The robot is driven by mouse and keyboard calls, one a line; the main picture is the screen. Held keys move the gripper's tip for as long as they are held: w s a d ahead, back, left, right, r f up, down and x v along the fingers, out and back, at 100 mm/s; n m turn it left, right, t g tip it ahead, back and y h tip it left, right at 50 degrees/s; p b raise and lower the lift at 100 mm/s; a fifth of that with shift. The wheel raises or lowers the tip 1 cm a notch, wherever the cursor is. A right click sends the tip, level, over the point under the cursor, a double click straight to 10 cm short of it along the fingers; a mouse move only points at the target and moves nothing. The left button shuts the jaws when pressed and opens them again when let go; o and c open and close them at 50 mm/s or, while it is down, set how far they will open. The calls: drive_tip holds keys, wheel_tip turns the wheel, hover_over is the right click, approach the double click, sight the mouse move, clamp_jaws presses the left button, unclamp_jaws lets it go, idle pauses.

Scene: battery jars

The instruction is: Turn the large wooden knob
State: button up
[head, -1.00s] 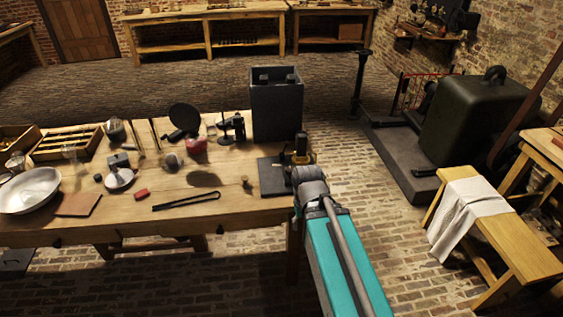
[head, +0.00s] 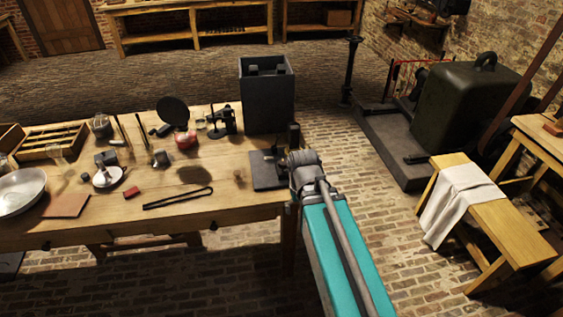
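I cannot make out a large wooden knob. A dark flat base (head: 265,171) lies at the table's right end, with a black upright part (head: 293,135) behind my arm's end. My gripper (head: 294,158) is at this base, at the end of the teal arm. The grey wrist covers its fingers and part of the base, so I cannot see whether it is open, shut or touching anything. A small brown item (head: 239,174) lies on the table left of the base, too small to identify.
A tall dark grey box (head: 266,95) stands behind the base on the wooden table (head: 225,190). Black tongs (head: 178,199), a red-based item (head: 186,140) and a metal bowl (head: 18,192) lie to the left. A bench with a white cloth (head: 465,200) stands right. Brick floor between is clear.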

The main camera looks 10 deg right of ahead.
drive_tip(key=w+r+n+p, duration=0.4)
drive_tip(key=w+n, duration=0.4)
drive_tip(key=w, duration=0.6)
wheel_tip(320, 180, up, 4)
drive_tip(key=n+p, duration=0.4)
drive_tip(key=n, duration=0.5)
hover_over(283, 161)
drive_tip(key=shift+f, duration=0.1)
drive_tip(key=shift+s+f+b, duration=0.1)
drive_tip(key=shift+f+b, duration=0.15)
drive_tip(key=shift+b, duration=0.15)
wheel_tip(283, 161, down, 13)
drive_tip(key=b, duration=1.3)
drive_tip(key=shift+f, duration=0.15)
drive_tip(key=c, duration=1.1)
